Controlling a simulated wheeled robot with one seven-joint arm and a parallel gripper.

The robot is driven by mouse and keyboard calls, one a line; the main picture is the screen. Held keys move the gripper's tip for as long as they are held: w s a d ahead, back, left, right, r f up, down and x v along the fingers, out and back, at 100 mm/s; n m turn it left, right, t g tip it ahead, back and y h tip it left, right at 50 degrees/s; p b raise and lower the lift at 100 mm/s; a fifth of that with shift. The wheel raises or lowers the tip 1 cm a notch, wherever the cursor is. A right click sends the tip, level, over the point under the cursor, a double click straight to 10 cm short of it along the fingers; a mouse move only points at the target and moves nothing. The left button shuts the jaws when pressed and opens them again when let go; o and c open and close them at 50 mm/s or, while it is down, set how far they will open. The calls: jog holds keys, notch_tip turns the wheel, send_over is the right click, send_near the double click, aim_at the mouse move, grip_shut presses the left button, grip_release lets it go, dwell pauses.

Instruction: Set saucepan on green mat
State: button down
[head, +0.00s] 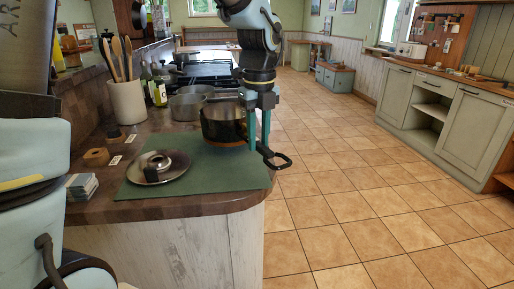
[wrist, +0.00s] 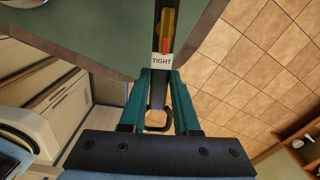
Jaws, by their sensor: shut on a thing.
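The dark metal saucepan (head: 222,124) is upright at the far right edge of the green mat (head: 215,168). Whether its base touches the mat or hangs slightly above it, I cannot tell. My gripper (head: 258,145) has its teal fingers pointing down at the pan's right side, around the handle. The handle's dark looped end (head: 275,160) sticks out past the counter edge. In the wrist view my gripper (wrist: 160,76) is shut on the handle (wrist: 158,94), and the pan body is out of view. The mat (wrist: 100,35) shows below.
A round metal lid (head: 174,169) lies on the mat's left part. More pots (head: 187,107) stand behind the saucepan near the stove. Tiled floor (head: 375,195) is open to the right.

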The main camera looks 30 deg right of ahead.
jog(key=shift+f, duration=1.55)
jog(key=c, duration=0.6)
grip_release()
jog(key=shift+c, duration=0.2)
notch_tip(320, 180, up, 12)
jog(key=shift+b, duration=0.3)
jog(key=shift+s, duration=0.1)
